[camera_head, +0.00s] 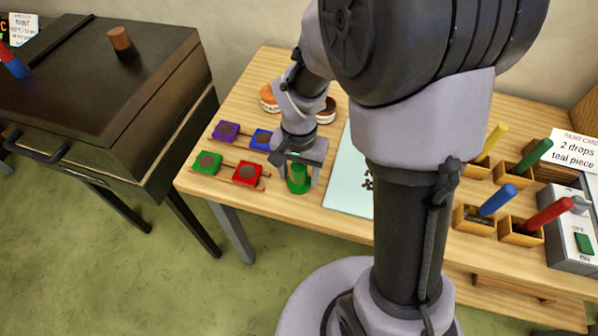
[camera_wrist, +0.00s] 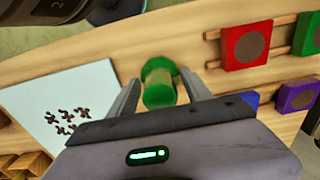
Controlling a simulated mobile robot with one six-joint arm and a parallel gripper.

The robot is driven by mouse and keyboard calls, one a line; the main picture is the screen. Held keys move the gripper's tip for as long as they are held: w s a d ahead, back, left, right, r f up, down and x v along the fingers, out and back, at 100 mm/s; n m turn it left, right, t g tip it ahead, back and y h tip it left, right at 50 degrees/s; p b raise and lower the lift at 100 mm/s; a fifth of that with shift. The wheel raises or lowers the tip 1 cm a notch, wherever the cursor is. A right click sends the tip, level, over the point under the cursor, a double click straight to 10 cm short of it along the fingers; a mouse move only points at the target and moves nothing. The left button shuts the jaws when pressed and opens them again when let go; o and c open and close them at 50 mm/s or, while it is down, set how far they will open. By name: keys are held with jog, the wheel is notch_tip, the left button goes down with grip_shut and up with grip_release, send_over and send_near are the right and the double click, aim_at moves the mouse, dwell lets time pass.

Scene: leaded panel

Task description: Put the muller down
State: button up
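The muller (camera_head: 298,180) looks like a green, waisted piece with a paler middle, and it also shows in the wrist view (camera_wrist: 159,84). It appears upright on bare wooden tabletop near the front edge, left of the pale slab (camera_head: 345,185). My gripper (camera_head: 299,172) points down over it, with one finger on each side. In the wrist view the fingers (camera_wrist: 160,82) stand apart, with a narrow gap between each finger and the muller. The gripper looks open around it. The exact contact of its base with the table is hard to see.
Red (camera_head: 248,173), green (camera_head: 207,162), purple (camera_head: 226,131) and blue (camera_head: 261,139) blocks sit on wooden rails left of the gripper. Small dark pieces (camera_wrist: 66,122) lie on the slab. Coloured-handled tools stand in wooden boxes (camera_head: 472,219) at right. A dark cabinet (camera_head: 90,90) is far left.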

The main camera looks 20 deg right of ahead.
notch_tip(320, 180, up, 12)
jog(key=p, duration=0.5)
jog(key=shift+f, duration=0.1)
jog(key=s+a+r+n+t+y, duration=0.1)
jog(key=s+a+r+t, duration=0.1)
jog(key=s+r, duration=0.4)
jog(key=s+a+r+n+t+y, duration=0.1)
jog(key=s+a+r+t, duration=0.1)
jog(key=s+r, duration=0.5)
jog(key=shift+r+n+t, duration=0.3)
jog(key=shift+n+t, duration=0.1)
jog(key=shift+t, duration=0.5)
jog(key=shift+f+b, duration=0.3)
jog(key=shift+f, duration=0.15)
